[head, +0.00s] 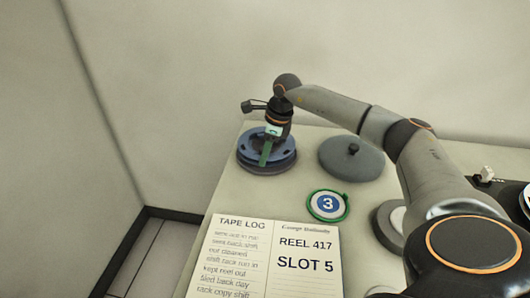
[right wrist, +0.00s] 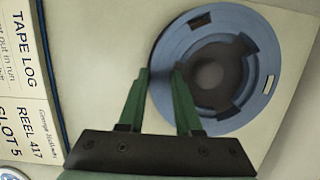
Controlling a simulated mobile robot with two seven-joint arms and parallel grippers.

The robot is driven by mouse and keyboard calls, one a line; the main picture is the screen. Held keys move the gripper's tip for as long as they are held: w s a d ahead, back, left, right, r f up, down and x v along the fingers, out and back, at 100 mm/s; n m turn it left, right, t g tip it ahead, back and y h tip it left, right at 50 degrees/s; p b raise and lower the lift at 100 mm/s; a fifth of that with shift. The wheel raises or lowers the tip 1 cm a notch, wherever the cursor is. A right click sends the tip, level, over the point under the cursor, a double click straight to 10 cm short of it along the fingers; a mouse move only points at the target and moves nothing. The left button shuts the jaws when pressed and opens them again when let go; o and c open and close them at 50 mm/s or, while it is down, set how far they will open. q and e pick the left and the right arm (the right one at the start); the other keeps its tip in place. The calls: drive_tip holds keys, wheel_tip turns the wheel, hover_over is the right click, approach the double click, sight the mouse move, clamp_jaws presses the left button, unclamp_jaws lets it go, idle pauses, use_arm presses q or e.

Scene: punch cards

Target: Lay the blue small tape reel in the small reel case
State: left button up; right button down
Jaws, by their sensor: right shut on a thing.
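The blue small tape reel (head: 284,143) is at the back left of the table, and its flat ring with slots fills much of the right wrist view (right wrist: 262,85). My right gripper (head: 265,158) reaches down onto it from above. In the right wrist view its green fingers (right wrist: 162,75) are shut on the reel's rim, one outside the edge and one inside. A round blue-grey body, seemingly the small reel case (head: 270,170), shows beneath the reel. I cannot tell whether the reel touches it. My left gripper is not in view.
A round grey lid with a knob (head: 352,160) lies to the right. A green-rimmed disc marked 3 (head: 328,205) and an open tape log (head: 262,262) lie nearer. More round things stand at the right, partly behind my arm. A wall runs behind the table.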

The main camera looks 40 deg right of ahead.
idle(0.6)
drive_tip(key=shift+p, duration=0.55)
idle(0.4)
drive_tip(key=shift+f+b, duration=0.3)
drive_tip(key=shift+f, duration=0.4)
idle(0.3)
idle(0.7)
drive_tip(key=shift+f, duration=0.55)
drive_tip(key=c, duration=0.5)
unclamp_jaws()
